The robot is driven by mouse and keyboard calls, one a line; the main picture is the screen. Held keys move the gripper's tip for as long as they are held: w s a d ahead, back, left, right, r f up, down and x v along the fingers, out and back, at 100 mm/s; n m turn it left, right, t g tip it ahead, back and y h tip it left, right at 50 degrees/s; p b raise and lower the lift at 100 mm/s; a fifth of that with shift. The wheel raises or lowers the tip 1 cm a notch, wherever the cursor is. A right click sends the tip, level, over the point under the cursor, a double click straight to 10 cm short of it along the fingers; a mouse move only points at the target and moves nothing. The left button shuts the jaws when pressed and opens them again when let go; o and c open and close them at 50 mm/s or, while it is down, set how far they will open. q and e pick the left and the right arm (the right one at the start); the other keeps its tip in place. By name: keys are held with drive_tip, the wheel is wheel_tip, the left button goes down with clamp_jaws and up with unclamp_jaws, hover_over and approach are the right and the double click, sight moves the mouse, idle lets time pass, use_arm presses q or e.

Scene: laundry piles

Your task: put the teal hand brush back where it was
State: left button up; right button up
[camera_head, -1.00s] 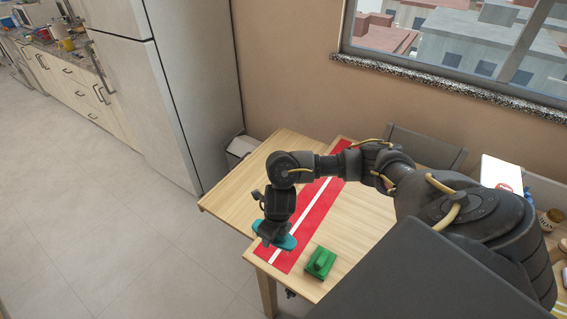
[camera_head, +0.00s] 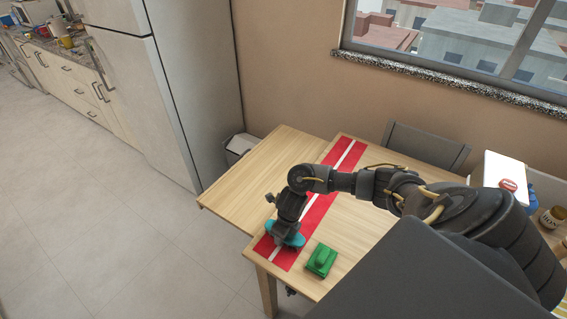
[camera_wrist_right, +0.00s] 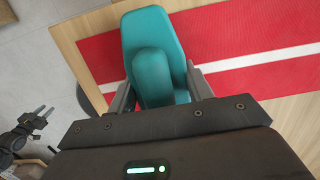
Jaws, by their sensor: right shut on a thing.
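The teal hand brush (camera_head: 292,240) is over the near left end of the red runner with a white stripe (camera_head: 318,212). My right gripper (camera_head: 284,226) is above it and shut on its handle. In the right wrist view the brush (camera_wrist_right: 150,32) sits between the two fingers of the right gripper (camera_wrist_right: 160,92), lying across the runner's edge. I cannot tell whether its underside touches the runner. A dark gripper-like part, apparently my left gripper (camera_wrist_right: 38,118), shows low at the left of the right wrist view; its jaws are unclear.
A green block-shaped object with a raised grip (camera_head: 321,259) lies on the wooden table (camera_head: 360,225), right of the brush. A grey chair (camera_head: 426,146) stands behind the table. The table's left part (camera_head: 262,168) is bare.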

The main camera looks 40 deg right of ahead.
drive_tip(key=shift+f, duration=0.1)
drive_tip(key=o, duration=1)
